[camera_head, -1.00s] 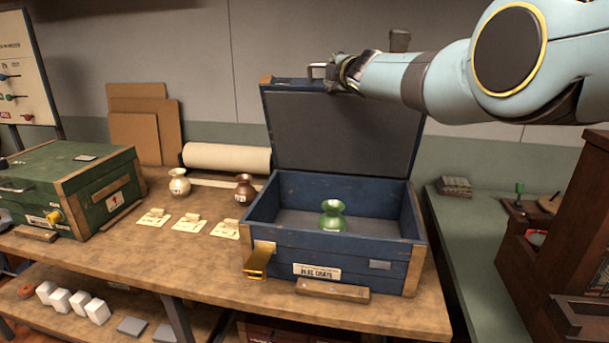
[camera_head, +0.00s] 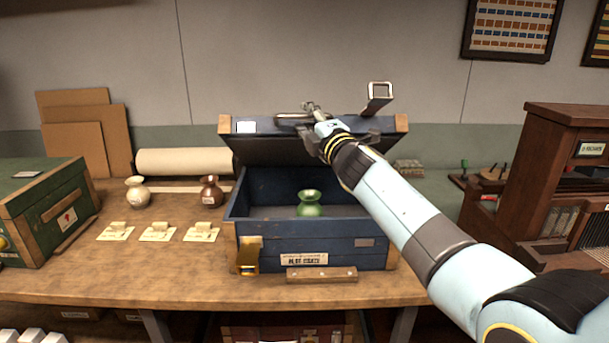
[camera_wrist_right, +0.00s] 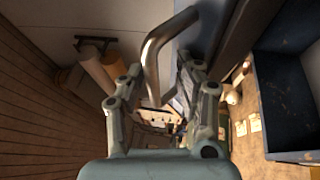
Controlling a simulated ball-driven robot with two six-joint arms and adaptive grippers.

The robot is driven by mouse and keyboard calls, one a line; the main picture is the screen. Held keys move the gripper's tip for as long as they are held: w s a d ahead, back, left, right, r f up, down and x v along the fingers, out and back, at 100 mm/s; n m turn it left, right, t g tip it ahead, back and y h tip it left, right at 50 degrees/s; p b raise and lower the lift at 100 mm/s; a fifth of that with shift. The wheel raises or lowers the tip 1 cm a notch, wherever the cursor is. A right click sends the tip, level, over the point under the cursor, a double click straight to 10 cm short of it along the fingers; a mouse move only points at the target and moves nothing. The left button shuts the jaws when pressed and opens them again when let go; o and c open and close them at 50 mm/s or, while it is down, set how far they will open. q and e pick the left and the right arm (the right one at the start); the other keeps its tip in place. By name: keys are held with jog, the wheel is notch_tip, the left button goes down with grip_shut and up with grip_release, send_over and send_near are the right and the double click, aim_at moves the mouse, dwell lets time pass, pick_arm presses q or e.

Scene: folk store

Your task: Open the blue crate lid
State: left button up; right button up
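The blue crate (camera_head: 375,258) stands on the bench with its interior showing. Its lid (camera_head: 265,127) is partly raised, tilted over the back of the crate, its dark underside visible. A metal hasp loop (camera_head: 378,95) sticks up from the lid's right part. My right gripper (camera_head: 322,122) is at the lid's upper edge, beside a metal handle. In the right wrist view, its fingers (camera_wrist_right: 160,78) are spread apart, with the bent handle (camera_wrist_right: 152,62) between them. The lid's blue edge is close to one finger; contact is unclear. My left gripper is not in view.
A green vase (camera_head: 309,205) stands inside the crate. A brass latch (camera_head: 248,256) is on its front. A green crate (camera_head: 35,215), a cream vase (camera_head: 138,193) and a brown vase (camera_head: 211,192) stand to the left. A wooden cabinet (camera_head: 555,185) is at the right.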

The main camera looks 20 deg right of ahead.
jog(key=s+a+f+b, duration=0.1)
jog(key=s+f+b, duration=0.4)
jog(key=f, duration=0.3)
jog(key=shift+a+f+b, duration=0.35)
jog(key=shift+f, duration=0.05)
jog(key=shift+s, duration=0.25)
jog(key=s+d+r+p, duration=0.1)
jog(key=s+p, duration=0.3)
jog(key=s, duration=0.8)
jog(key=shift+d, duration=0.2)
dwell(0.5)
